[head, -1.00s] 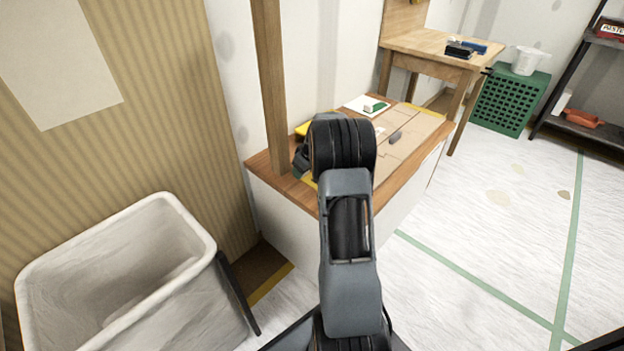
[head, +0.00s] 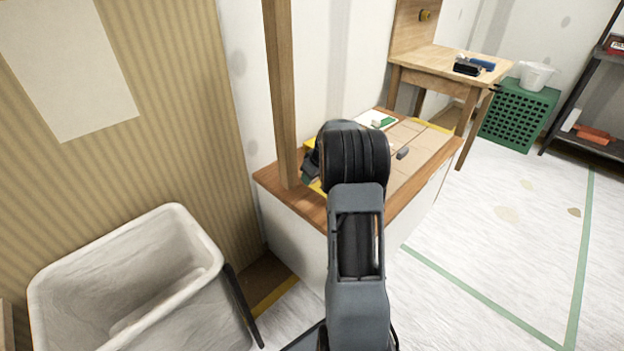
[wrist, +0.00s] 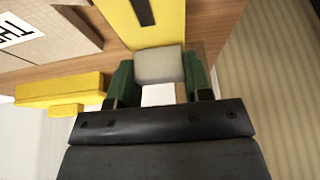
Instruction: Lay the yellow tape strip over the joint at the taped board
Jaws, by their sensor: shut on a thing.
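In the wrist view, the green fingers of my gripper (wrist: 158,82) are closed on a pale grey block (wrist: 158,64). A flat yellow strip (wrist: 165,28) with a dark mark extends beyond the block; I cannot tell whether the two are joined. A bit of yellow (head: 317,187) shows left of my arm. The joint under the arm is hidden.
A small grey block (head: 403,153) lies on the boards. A wooden post (head: 281,95) stands at the bench's left. A white bin (head: 130,270) is at lower left. A yellow piece (wrist: 60,90) shows in the wrist view. Floor at right is open.

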